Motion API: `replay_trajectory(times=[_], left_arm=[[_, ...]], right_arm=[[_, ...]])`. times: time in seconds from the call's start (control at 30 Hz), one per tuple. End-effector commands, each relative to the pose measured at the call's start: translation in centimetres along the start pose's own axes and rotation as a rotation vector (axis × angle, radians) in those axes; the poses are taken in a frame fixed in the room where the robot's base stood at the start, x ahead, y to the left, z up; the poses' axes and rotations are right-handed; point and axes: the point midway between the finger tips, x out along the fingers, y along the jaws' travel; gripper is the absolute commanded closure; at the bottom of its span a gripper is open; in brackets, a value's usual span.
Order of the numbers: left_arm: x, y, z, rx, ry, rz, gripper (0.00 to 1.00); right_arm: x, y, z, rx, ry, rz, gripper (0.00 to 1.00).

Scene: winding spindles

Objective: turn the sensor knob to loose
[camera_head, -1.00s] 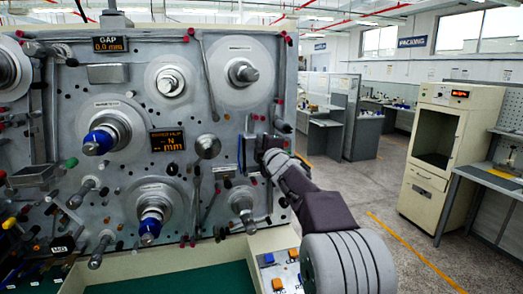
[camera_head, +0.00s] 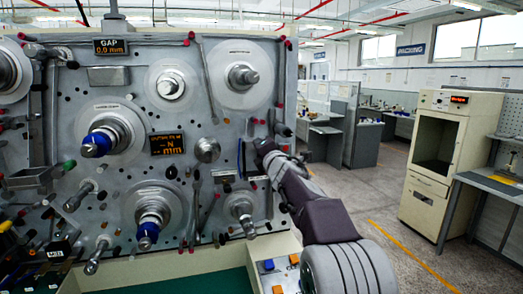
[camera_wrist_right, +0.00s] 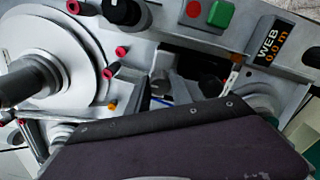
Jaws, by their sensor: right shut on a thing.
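My right gripper (camera_head: 262,150) is at the upright grey machine panel (camera_head: 215,75), just right of a dark blue curved strip (camera_head: 240,155). It is shut on a small part at the panel face, which I take to be the sensor knob. The fingers and wrist hide this knob, so its setting cannot be read. In the right wrist view my dark wrist cover fills the lower middle, and the fingertips are not clear. My left gripper is not in view.
Several spindles stick out of the panel, including blue-tipped ones (camera_head: 97,145). Small levers and red-tipped pins crowd around my right gripper. In the right wrist view a green button (camera_wrist_right: 220,14) and a WEB display (camera_wrist_right: 270,45) are close by. A cream cabinet (camera_head: 432,195) stands right; the floor between is clear.

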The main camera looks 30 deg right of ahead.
Motion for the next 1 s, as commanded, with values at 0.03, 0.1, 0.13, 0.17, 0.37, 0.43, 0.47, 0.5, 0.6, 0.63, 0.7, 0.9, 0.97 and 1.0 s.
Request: replay_trajectory(times=[0.03, 0.1, 0.13, 0.17, 0.37, 0.43, 0.47, 0.5, 0.6, 0.63, 0.7, 0.9, 0.97, 1.0], left_arm=[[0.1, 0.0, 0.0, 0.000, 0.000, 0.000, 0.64], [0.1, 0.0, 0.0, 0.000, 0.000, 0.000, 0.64], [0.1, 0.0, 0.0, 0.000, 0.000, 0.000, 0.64], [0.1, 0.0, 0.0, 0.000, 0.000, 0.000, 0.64], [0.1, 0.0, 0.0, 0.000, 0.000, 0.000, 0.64], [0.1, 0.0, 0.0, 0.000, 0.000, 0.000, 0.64], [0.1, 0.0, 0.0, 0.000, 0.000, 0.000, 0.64], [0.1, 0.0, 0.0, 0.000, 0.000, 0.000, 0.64], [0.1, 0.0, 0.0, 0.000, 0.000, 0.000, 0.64], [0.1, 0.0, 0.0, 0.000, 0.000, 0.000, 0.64], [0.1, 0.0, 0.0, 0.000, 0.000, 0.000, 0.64], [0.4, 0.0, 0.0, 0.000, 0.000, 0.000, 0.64], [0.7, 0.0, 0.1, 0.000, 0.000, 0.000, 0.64], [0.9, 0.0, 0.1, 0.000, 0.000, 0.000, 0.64]], right_arm=[[0.1, -0.4, -0.2, -0.005, 0.004, -0.007, 1.00], [0.1, -0.4, -0.2, -0.007, 0.004, -0.007, 1.00], [0.1, -0.4, -0.2, -0.008, 0.004, -0.007, 1.00], [0.1, -0.4, -0.2, -0.008, 0.004, -0.007, 1.00], [0.1, -0.5, -0.3, -0.008, 0.004, -0.008, 1.00], [0.1, -0.5, -0.3, -0.007, 0.005, -0.009, 0.68], [0.1, -0.5, -0.3, -0.007, 0.004, -0.008, 0.60], [0.1, -0.4, -0.2, -0.007, 0.004, -0.008, 0.52], [0.1, -0.3, -0.2, -0.007, 0.003, -0.006, 0.52], [0.1, -0.3, -0.2, -0.007, 0.003, -0.005, 0.52], [0.1, -0.3, -0.1, -0.006, 0.002, -0.005, 0.52], [-0.8, -0.2, -0.1, -0.006, 0.001, -0.002, 0.52], [-1.7, -0.2, -0.1, -0.007, 0.000, -0.001, 0.52], [-2.5, -0.3, -0.2, -0.007, 0.000, -0.001, 0.52]])
